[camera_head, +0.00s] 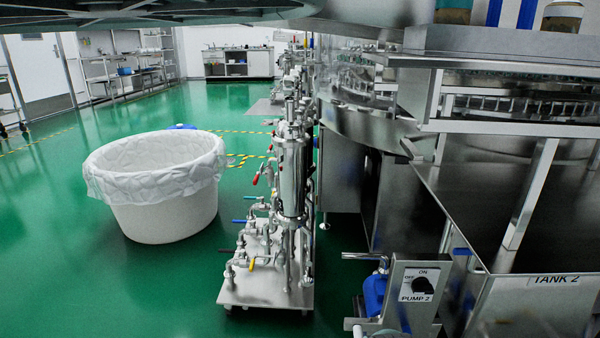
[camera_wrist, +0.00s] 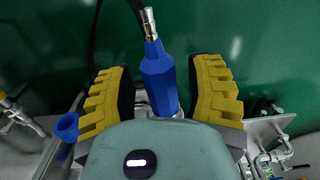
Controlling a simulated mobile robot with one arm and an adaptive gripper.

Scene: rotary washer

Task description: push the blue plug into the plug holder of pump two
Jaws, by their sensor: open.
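In the wrist view, my gripper (camera_wrist: 160,92) has two yellow ribbed fingers with dark inner pads, and they stand apart. A blue plug (camera_wrist: 159,78) lies between them, with a visible gap on each side. Its metal end (camera_wrist: 149,22) and a black cable are at the top; its lower end is hidden behind my gripper's body. A blue ring-shaped part (camera_wrist: 67,127), which may be the plug holder, is left of the left finger. In the head view, the pump two box (camera_head: 412,291) has a black knob and a label. I cannot make out my gripper there.
A blue pump body (camera_head: 375,292) sits beside the box. Tank 2 (camera_head: 540,300) is to the right. A steel pipe stand with valves (camera_head: 290,180) and a white lined tub (camera_head: 165,215) stand left. Green floor is free at the lower left.

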